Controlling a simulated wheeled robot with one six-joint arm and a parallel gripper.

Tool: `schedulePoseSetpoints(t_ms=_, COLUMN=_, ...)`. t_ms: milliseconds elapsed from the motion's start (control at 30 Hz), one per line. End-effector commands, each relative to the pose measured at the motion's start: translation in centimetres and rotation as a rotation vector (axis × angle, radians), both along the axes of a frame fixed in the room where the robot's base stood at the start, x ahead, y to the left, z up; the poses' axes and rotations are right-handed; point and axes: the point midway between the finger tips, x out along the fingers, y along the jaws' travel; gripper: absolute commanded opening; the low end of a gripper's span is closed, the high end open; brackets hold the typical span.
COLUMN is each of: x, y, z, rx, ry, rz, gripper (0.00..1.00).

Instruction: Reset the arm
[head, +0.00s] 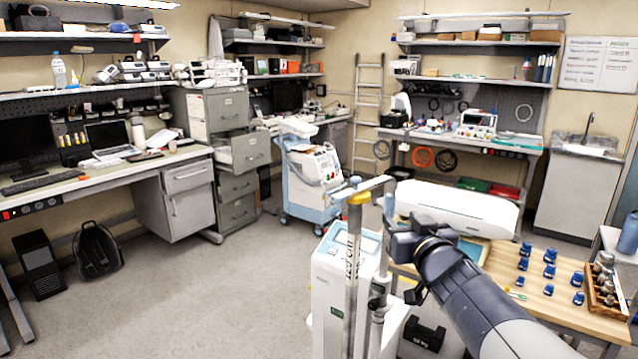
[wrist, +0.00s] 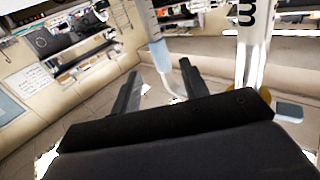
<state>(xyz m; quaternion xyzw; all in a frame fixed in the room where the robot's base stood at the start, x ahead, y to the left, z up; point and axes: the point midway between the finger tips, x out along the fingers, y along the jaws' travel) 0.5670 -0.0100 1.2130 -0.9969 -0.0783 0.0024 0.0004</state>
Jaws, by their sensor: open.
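My gripper (head: 402,240) is in the lower middle of the head view, at the end of my dark grey arm, which reaches in from the bottom right. Its fingertips are hard to make out there. In the wrist view its two black fingers (wrist: 158,88) stand apart with nothing held between them. A pale upright pole with dark lettering (head: 352,265) stands just left of my gripper in the head view. A similar lettered pole (wrist: 252,45) shows close by, right of the fingers, in the wrist view. I cannot tell the exact gap.
A white cabinet-like device (head: 335,290) stands by the pole. A wooden table (head: 545,305) with several blue-capped items (head: 549,271) and a tray of metal weights (head: 606,285) is at right. A white and blue cart (head: 312,180) stands farther back.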

Motion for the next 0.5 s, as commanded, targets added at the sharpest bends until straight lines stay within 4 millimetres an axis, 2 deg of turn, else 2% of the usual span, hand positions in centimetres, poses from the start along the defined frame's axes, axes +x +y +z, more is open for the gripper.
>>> schedulePoseSetpoints(t_ms=467, x=7.8, y=1.3, z=0.1, rx=-0.001, ry=-0.002, rz=0.002, gripper=0.42)
schedulePoseSetpoints(t_ms=500, x=7.8, y=1.3, z=1.1, rx=-0.001, ry=-0.004, rz=0.001, gripper=0.42)
